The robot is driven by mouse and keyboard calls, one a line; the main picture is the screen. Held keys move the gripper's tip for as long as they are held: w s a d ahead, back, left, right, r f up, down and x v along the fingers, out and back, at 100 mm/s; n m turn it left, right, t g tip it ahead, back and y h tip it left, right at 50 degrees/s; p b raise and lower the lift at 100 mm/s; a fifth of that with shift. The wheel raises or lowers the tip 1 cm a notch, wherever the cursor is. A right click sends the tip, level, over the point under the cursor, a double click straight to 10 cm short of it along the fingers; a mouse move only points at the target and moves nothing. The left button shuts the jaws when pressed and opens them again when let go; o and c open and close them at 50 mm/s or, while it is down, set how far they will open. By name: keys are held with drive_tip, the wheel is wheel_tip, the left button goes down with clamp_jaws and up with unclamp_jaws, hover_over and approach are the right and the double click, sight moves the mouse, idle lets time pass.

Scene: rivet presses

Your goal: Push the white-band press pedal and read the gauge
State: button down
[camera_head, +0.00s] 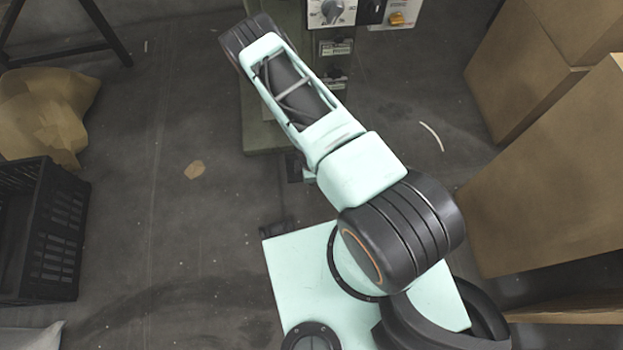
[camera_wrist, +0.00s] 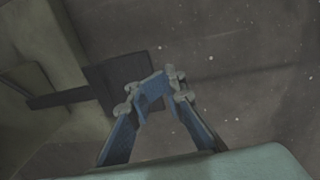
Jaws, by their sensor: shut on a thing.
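The press (camera_head: 262,138) stands at the top middle of the head view, a green column and base partly behind my arm. In the wrist view the pedal (camera_wrist: 118,72) is a dark plate on a bar running left to the press base (camera_wrist: 60,60). My gripper (camera_wrist: 160,84) is at the pedal's right edge, with its fingertips close together and shut on it.
Cardboard boxes (camera_head: 545,170) stand at right. A black crate (camera_head: 58,235) and a brown sack (camera_head: 45,112) are at left. The floor between is mostly clear.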

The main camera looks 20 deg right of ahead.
drive_tip(key=shift+s+r, duration=0.15)
drive_tip(key=shift+r, duration=0.45)
drive_tip(key=shift+s+r, duration=0.15)
drive_tip(key=shift+r, duration=0.45)
